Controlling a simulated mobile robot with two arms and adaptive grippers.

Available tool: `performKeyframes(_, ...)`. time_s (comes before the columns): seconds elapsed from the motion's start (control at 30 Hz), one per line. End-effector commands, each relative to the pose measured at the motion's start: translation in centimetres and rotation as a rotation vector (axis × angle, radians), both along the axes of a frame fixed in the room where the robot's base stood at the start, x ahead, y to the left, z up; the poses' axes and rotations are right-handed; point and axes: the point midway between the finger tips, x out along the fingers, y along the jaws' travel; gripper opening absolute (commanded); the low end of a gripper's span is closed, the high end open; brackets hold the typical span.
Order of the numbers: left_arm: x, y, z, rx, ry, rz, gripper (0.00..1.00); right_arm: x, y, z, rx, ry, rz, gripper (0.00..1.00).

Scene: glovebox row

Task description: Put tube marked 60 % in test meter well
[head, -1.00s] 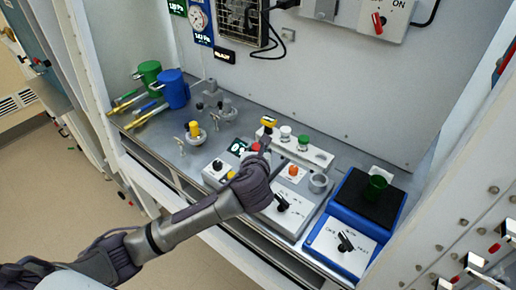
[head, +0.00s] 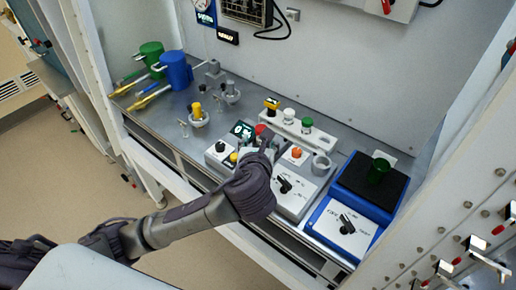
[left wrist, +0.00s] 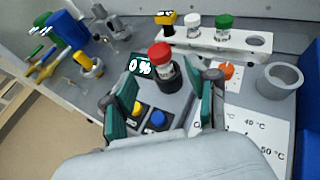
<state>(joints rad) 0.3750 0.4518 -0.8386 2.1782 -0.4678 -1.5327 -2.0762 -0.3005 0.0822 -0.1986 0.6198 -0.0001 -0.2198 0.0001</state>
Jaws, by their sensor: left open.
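The tube's label is too small to read. My left gripper (left wrist: 169,82) is open, its teal-padded fingers on either side of the tube in the left wrist view; I see no clear contact. In the head view the left gripper (head: 257,143) partly hides the meter, and the red cap (head: 262,129) shows just beyond it. A white rack (left wrist: 215,42) behind holds yellow-capped (left wrist: 165,22), white-capped (left wrist: 192,26) and green-capped (left wrist: 224,28) tubes.
The rack's right hole (left wrist: 256,41) is empty. A heater with a grey cup (head: 322,165) and a knob (head: 283,184) stands right of the meter. Green and blue jugs (head: 175,69) stand at the left.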

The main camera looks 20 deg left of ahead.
Motion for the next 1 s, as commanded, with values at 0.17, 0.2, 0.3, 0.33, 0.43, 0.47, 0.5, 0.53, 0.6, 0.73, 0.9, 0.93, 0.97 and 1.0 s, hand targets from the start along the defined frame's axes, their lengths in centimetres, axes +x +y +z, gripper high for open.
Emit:
performKeyframes(0.17, -2.6, -0.7, 1.1, -0.002, 0.0, -0.001, 0.58, 0.0, 0.0, -0.1, 0.0, 0.0, 0.0, 0.44)
performKeyframes(0.2, -2.9, -0.7, 1.2, -0.001, 0.0, -0.001, 0.58, 0.0, 0.0, -0.1, 0.0, 0.0, 0.0, 0.44)
performKeyframes(0.3, -3.4, -0.8, 1.4, -0.001, 0.001, 0.0, 0.58, 0.0, 0.0, -0.1, 0.0, 0.0, 0.0, 0.44)
performKeyframes(0.33, -3.5, -0.8, 1.5, -0.001, 0.001, 0.0, 0.58, 0.0, 0.0, -0.1, 0.0, 0.0, 0.0, 0.44)
performKeyframes(0.43, -3.6, -0.8, 1.5, -0.001, 0.001, 0.001, 0.58, 0.0, 0.0, -0.1, 0.001, 0.0, 0.0, 0.44)
performKeyframes(0.47, -3.6, -0.8, 1.5, -0.001, 0.001, 0.001, 0.58, 0.0, 0.1, -0.1, 0.001, 0.0, 0.0, 0.44)
performKeyframes(0.5, -3.6, -0.8, 1.5, -0.001, 0.001, 0.001, 0.58, 0.0, 0.1, -0.1, 0.001, 0.0, 0.0, 0.44)
performKeyframes(0.53, -3.6, -0.8, 1.5, -0.001, 0.001, 0.001, 0.58, 0.0, 0.1, -0.1, 0.001, 0.0, 0.0, 0.44)
performKeyframes(0.6, -3.6, -0.8, 1.5, -0.001, 0.001, 0.001, 0.58, 0.0, 0.1, -0.1, 0.002, 0.0, 0.0, 0.44)
performKeyframes(0.73, -3.6, -0.8, 1.5, -0.001, 0.001, 0.001, 0.58, 0.0, 0.3, -0.1, 0.003, 0.0, 0.0, 0.44)
performKeyframes(0.9, -3.8, -0.8, 1.0, -0.043, 0.01, 0.015, 0.58, 0.0, 0.4, -0.1, 0.005, 0.0, 0.0, 0.44)
performKeyframes(0.93, -4.1, -0.8, 0.7, -0.079, 0.018, 0.029, 0.58, 0.0, 0.4, -0.2, 0.005, 0.0, 0.0, 0.44)
performKeyframes(0.97, -4.3, -0.8, 0.2, -0.129, 0.026, 0.048, 0.58, 0.0, 0.4, -0.2, 0.005, 0.0, 0.0, 0.44)
performKeyframes(1.0, -4.9, -0.8, -0.6, -0.218, 0.043, 0.084, 0.58, 0.0, 0.4, -0.2, 0.005, 0.0, 0.0, 0.44)
